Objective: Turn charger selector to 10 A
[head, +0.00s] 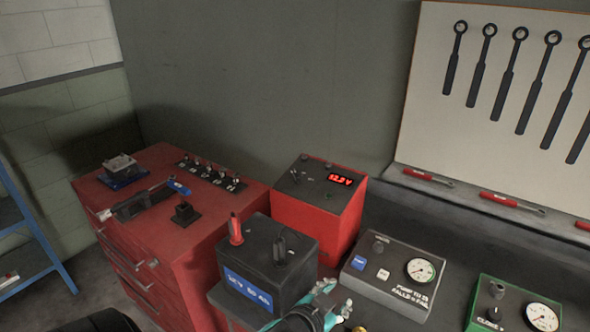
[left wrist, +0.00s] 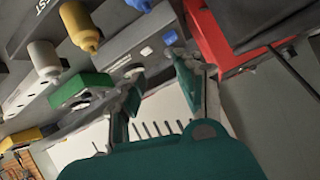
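The charger is a red box (head: 305,213) with a dark sloped top and a lit red display (head: 340,180) that seems to read 12.3 V. A small dark knob (head: 296,177) sits on its top, left of the display; its setting is too small to read. My left gripper (head: 336,298), with teal fingers, is low in the head view, in front of the charger and right of the black battery. In the left wrist view its fingers (left wrist: 155,66) are spread with nothing between them. A red surface (left wrist: 207,38) shows at the upper right there. My right gripper is not in view.
The black battery (head: 270,268), with a red terminal post (head: 236,230), stands in front of the charger. A grey gauge box (head: 385,285) and a green gauge box (head: 480,312) are to the right. A red cabinet (head: 215,232) is left. Wrenches hang on the wall board (head: 425,100).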

